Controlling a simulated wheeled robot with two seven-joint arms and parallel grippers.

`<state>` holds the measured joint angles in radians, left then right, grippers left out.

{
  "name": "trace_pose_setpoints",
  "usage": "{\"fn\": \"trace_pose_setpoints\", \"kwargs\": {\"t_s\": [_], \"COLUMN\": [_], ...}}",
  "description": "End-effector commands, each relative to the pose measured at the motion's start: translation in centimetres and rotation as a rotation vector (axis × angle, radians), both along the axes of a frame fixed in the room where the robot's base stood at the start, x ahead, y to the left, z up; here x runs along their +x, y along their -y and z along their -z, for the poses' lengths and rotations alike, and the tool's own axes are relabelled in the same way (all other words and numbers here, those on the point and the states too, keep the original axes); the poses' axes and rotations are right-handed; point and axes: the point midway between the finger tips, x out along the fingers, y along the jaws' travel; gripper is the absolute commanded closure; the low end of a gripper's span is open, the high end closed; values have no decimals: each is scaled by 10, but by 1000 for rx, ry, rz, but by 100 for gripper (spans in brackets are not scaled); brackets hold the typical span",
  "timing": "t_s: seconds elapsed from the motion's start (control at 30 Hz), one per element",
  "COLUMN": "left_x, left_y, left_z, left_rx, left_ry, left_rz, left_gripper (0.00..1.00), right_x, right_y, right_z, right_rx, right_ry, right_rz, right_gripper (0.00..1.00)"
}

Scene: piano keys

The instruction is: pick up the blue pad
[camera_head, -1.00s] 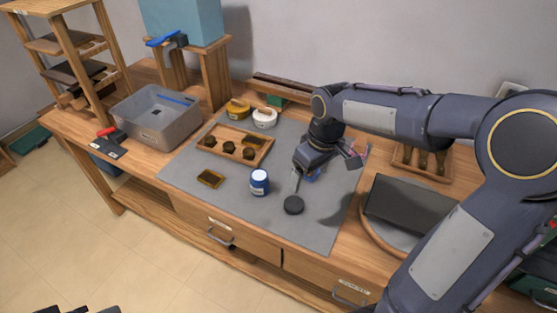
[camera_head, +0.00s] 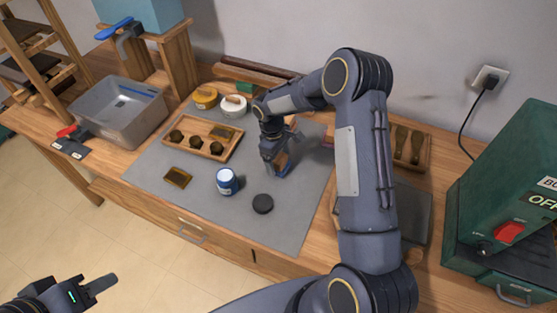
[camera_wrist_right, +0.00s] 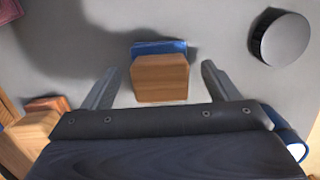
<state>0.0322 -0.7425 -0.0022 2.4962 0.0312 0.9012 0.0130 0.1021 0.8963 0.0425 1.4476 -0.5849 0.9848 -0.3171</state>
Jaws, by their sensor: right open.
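The blue pad (camera_wrist_right: 160,47) shows in the right wrist view as a blue strip under a wooden block-shaped handle (camera_wrist_right: 160,78). It rests on the grey mat. My right gripper (camera_wrist_right: 160,85) is open, with one finger on each side of the wooden block and gaps on both sides. In the head view my right gripper (camera_head: 278,160) points down over the mat and largely hides the pad; a bit of blue shows beside it. My left gripper (camera_head: 98,288) is at the lower left, away from the table; its jaw opening is unclear.
A black disc (camera_head: 263,204) and a blue jar (camera_head: 227,182) stand near my right gripper. A wooden tray (camera_head: 234,150) holds dark pieces. A grey bin (camera_head: 118,118) stands left, a green machine (camera_head: 510,190) right.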

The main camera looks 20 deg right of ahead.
Motion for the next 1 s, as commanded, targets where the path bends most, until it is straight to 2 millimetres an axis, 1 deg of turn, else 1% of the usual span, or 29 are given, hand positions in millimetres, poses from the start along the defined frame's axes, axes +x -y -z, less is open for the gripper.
{"fn": "trace_pose_setpoints", "kwargs": {"t_s": [0.03, 0.13, 0.37, 0.47, 0.7, 0.77, 1.0], "left_x": [0, 0, 0, 0, 0, 0, 0], "left_y": [0, 0, 0, 0, 0, 0, 0], "left_z": [-4, -5, -4, -4, -4, -4, -5], "left_rx": [0, 0, 0, 0, 0, 0, 0], "left_ry": [0, 0, 0, 0, 0, 0, 0], "left_rz": [0, 0, 0, 0, 0, 0, 0], "left_gripper": [64, 64, 64, 64, 64, 64, 64], "right_x": [-1, -2, -2, -2, -2, -2, -2], "right_y": [1, 2, 2, 2, 2, 2, 2], "right_z": [6, 14, 17, 17, 17, 17, 15], "right_rx": [-1, -1, 0, 0, 0, 0, 0], "right_ry": [-3, -1, 1, 1, 1, 1, 1], "right_rz": [1, 1, 1, 1, 1, 1, 1], "right_gripper": [18, 18, 18, 29, 60, 67, 67]}}
